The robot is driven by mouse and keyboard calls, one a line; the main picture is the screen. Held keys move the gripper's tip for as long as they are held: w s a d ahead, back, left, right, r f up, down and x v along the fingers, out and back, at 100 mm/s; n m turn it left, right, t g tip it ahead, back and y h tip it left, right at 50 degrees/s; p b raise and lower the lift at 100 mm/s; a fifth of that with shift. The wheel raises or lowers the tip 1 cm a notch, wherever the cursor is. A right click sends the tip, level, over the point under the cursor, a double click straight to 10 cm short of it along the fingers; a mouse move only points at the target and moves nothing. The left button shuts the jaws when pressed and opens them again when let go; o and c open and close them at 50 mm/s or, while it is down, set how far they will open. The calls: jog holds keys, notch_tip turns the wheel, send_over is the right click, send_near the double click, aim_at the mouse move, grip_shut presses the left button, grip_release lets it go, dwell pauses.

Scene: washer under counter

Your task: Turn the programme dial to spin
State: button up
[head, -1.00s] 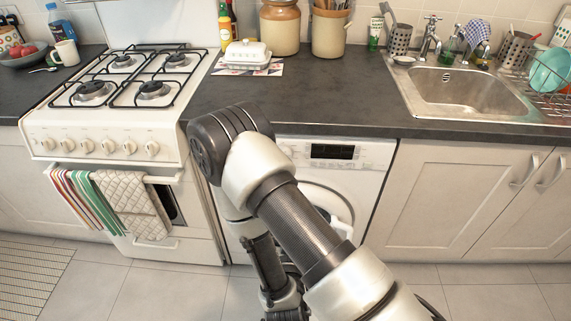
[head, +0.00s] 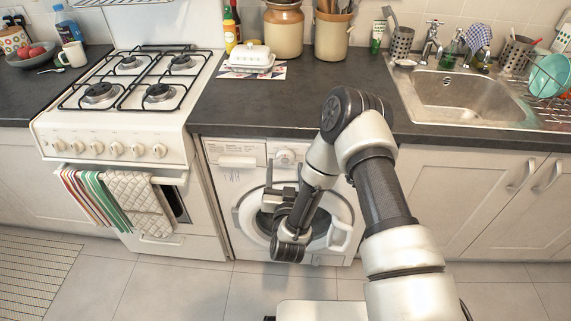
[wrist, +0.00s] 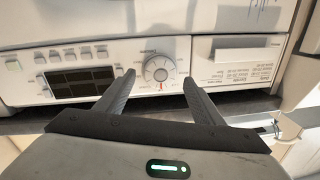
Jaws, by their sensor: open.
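The washer (head: 226,205) stands under the counter, its round door shut. Its white programme dial (head: 286,157) shows at the top middle of the front, just above my gripper (head: 284,188). In the wrist view the panel appears upside down. There the dial (wrist: 159,69) has a ring of markings and a small red mark at its lower edge in the picture. My gripper (wrist: 158,78) is open, its two fingers apart on either side of the dial in the picture. I cannot tell how far the fingertips are from the panel, and no contact is visible.
The wrist view shows the washer's dark display (wrist: 80,82) with several buttons, and the detergent drawer (wrist: 243,48). The dark counter (head: 270,115) overhangs the washer. The cooker (head: 120,125) stands to the left and cupboards (head: 470,200) to the right.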

jog(key=shift+w, duration=0.9)
jog(key=shift+c, duration=0.2)
jog(key=c, duration=1)
jog(key=shift+a, duration=0.1)
